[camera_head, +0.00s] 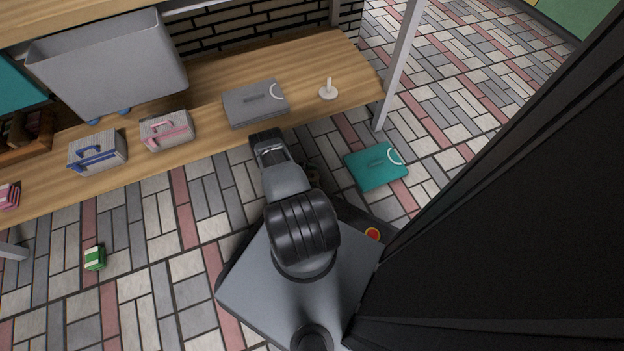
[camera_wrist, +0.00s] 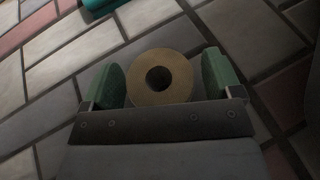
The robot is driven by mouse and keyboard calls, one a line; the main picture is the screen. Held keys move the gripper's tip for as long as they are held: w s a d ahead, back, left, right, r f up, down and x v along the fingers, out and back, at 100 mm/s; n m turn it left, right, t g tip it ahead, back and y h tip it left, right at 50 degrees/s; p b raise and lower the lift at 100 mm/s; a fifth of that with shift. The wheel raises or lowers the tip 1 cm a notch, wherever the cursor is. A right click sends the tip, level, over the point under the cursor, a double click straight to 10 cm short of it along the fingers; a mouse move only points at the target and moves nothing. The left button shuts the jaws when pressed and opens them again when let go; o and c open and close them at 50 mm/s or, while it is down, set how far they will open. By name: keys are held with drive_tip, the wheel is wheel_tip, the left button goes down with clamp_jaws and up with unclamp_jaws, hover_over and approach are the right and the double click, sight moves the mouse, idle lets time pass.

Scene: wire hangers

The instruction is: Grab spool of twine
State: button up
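The spool of twine (camera_wrist: 179,92) shows in the wrist view as a tan ring with a dark round hole, seen end-on. It lies between the two green fingers of my gripper (camera_wrist: 164,85). The fingers are spread. In the head view the arm hides most of the spool; a small brownish bit (camera_head: 313,174) shows just right of my arm, low by the floor.
A wooden shelf (camera_head: 330,62) spans the back, with a grey bin (camera_head: 110,65), several small cases, a grey flat case (camera_head: 243,107) and a white holder (camera_head: 328,90). A teal flat case (camera_head: 368,172) and a green box (camera_head: 95,257) lie on the tiled floor.

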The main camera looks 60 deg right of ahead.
drive_tip(key=c, duration=0.8)
